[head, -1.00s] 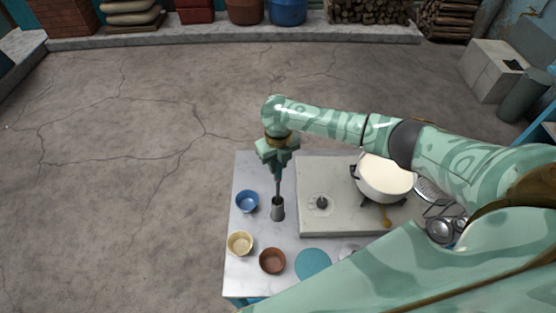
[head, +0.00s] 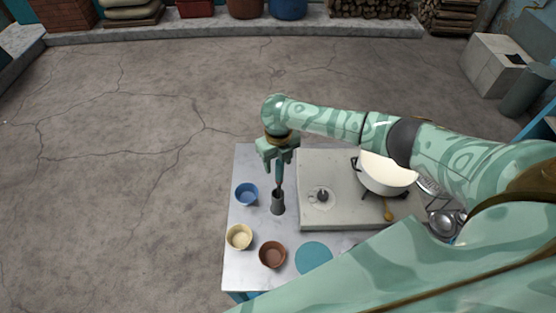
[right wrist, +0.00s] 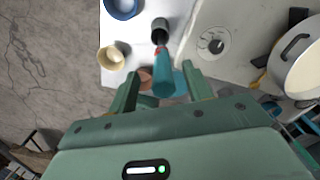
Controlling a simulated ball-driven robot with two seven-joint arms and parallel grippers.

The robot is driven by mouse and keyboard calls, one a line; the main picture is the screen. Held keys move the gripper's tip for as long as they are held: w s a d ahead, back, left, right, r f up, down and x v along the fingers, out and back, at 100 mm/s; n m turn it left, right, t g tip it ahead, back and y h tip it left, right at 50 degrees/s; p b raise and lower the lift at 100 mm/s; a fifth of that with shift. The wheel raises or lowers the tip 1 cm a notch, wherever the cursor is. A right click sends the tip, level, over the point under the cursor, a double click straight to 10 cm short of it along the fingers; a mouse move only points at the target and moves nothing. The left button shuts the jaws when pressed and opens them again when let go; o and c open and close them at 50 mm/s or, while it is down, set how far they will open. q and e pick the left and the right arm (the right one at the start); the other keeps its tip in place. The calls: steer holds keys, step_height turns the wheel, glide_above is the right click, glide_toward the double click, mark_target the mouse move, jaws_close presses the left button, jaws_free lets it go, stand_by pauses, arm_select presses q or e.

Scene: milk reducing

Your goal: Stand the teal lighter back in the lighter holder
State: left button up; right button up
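The teal lighter (head: 280,174) stands with its thin end down in the grey lighter holder (head: 278,204). In the right wrist view the lighter's teal handle (right wrist: 164,80) points up toward my camera and its tip goes into the holder's mouth (right wrist: 160,27). My right gripper (head: 278,157) is above the holder, around the top of the lighter. Its fingers (right wrist: 161,80) are spread, one on each side of the handle, with gaps showing between. My left gripper is not in view.
A blue bowl (head: 246,194), a cream bowl (head: 239,236) and a brown bowl (head: 272,254) stand left and front of the holder. A teal disc (head: 314,257) lies at the front. The stove (head: 340,215) with a white pot (head: 388,182) is on the right.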

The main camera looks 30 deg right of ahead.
step_height(320, 180, up, 16)
steer(key=p, duration=0.2)
steer(key=shift+r, duration=0.15)
stand_by(0.5)
step_height(320, 180, up, 9)
steer(key=p, duration=0.7)
stand_by(0.4)
